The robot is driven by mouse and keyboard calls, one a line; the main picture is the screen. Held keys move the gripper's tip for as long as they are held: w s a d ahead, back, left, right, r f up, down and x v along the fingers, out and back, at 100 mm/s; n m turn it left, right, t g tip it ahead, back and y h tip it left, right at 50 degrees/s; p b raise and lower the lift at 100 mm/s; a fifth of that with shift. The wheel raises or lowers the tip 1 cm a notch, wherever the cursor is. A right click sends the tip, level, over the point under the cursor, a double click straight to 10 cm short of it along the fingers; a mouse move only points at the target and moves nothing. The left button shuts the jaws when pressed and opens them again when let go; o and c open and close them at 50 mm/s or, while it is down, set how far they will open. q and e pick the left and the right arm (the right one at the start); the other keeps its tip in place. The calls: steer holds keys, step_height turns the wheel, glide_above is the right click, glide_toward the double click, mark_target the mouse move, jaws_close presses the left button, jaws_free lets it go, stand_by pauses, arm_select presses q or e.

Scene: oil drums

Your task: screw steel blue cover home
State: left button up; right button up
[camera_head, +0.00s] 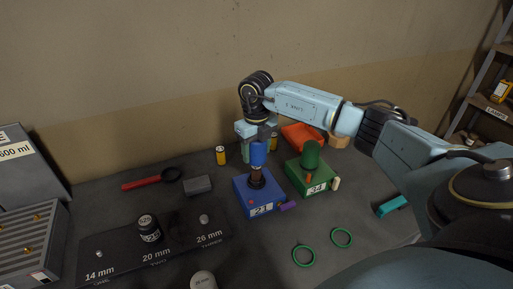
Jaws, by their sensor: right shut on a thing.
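The steel blue cover (258,154) is a blue cylinder, upright in my right gripper (257,138), which points down and is shut on it. Right below the cover is the dark post (257,178) on top of the blue box (259,200) marked 21. The cover is in line with the post; I cannot tell whether it is threaded on or only resting at the top. Part of the gripper's fingers is hard to make out. My left gripper is not in view.
A green box (314,178) marked 34 with a green cover stands close on the right. An orange tray (302,135) is behind. A dark size board (150,245) lies at front left. Green rings (303,255) lie at front right. A yellow can (221,155) stands behind left.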

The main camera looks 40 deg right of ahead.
mark_target(256, 171)
steer(key=shift+f, duration=0.25)
steer(key=shift+f+b, duration=1.1)
steer(key=shift+f, duration=0.55)
steer(key=shift+f, duration=0.1)
steer(key=shift+f+b, duration=1)
steer(key=shift+f, duration=0.35)
steer(key=shift+f, duration=0.2)
steer(key=shift+f+b, duration=0.6)
steer(key=shift+f, duration=0.1)
steer(key=shift+f, duration=0.15)
